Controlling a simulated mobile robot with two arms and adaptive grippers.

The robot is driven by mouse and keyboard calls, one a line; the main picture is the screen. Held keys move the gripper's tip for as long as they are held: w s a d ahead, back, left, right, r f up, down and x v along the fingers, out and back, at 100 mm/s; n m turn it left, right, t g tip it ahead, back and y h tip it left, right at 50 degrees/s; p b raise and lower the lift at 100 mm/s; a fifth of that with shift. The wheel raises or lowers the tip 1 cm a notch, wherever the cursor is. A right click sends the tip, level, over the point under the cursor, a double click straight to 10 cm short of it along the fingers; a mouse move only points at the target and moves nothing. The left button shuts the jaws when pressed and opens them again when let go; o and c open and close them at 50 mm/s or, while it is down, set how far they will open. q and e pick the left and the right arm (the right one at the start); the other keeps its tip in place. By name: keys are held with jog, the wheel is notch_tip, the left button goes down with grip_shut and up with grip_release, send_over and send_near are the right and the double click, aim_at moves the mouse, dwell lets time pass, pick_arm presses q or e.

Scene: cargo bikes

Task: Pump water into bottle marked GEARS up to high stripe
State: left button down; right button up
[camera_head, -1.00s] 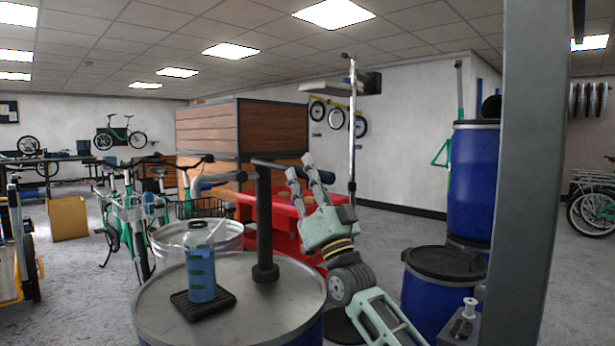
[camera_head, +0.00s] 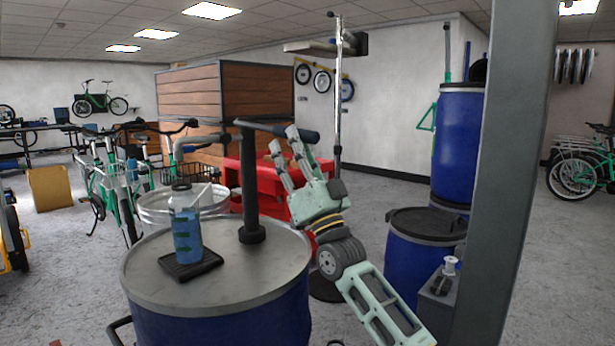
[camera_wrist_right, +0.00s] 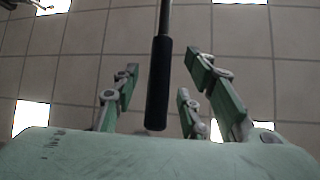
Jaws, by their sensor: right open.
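A clear bottle (camera_head: 187,232) with blue water and darker green stripes stands upright on a black tray (camera_head: 175,268) on a blue drum's grey lid (camera_head: 150,285). The water reaches roughly the shoulder; any marking is too small to read, and its exact level against the top stripe cannot be told. A black pump post (camera_head: 249,195) stands beside it, with a grey spout (camera_head: 195,139) over the bottle side. Its black handle (camera_head: 290,131) extends right. My right gripper (camera_head: 283,155) is open, fingers up around the handle; the wrist view shows the handle (camera_wrist_right: 158,85) between them, contact unclear.
A grey pillar (camera_head: 503,170) stands close on the right. Blue drums (camera_head: 455,150) stand behind it, with a dark-lidded drum (camera_head: 415,270) nearer. A red bench (camera_head: 265,180) and a wooden crate (camera_head: 245,95) stand behind the pump. Bikes (camera_head: 125,190) stand left.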

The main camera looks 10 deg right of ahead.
jog(key=v, duration=0.9)
dwell(0.8)
